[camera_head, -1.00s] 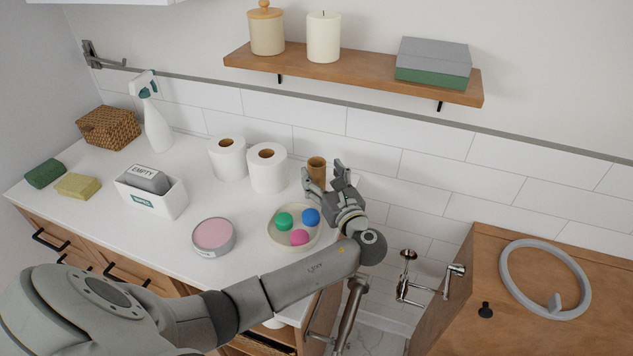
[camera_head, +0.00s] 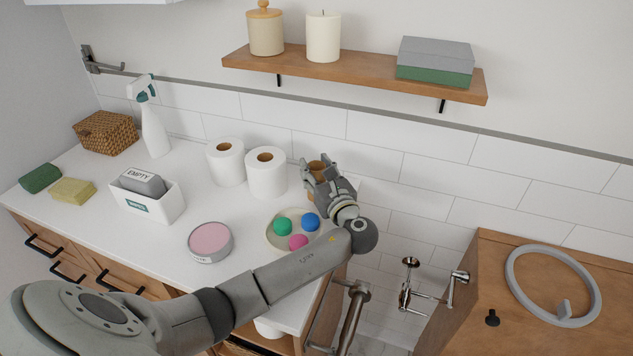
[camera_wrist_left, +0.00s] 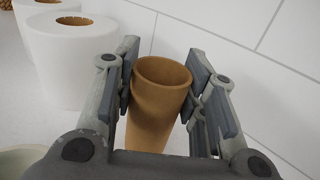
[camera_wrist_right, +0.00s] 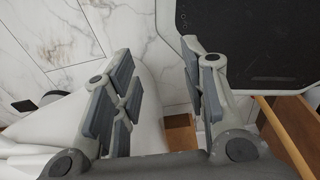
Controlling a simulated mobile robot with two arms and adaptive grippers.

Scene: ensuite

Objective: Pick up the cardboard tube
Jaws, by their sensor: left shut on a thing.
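The brown cardboard tube (camera_head: 316,168) stands upright near the back right end of the white counter. My left gripper (camera_head: 318,176) is around it and hides most of it in the head view. In the left wrist view the tube (camera_wrist_left: 158,100) sits between the two fingers of my left gripper (camera_wrist_left: 160,88), its open rim facing up. The fingers are shut on its sides. My right gripper (camera_wrist_right: 158,95) shows only in its own wrist view, with its fingers apart and nothing between them.
Two paper rolls (camera_head: 265,178) stand left of the tube. A plate (camera_head: 272,240) with green, blue and pink balls lies in front. A pink-topped tin (camera_head: 210,240) and a white bin (camera_head: 150,205) are farther left. The tiled wall is close behind.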

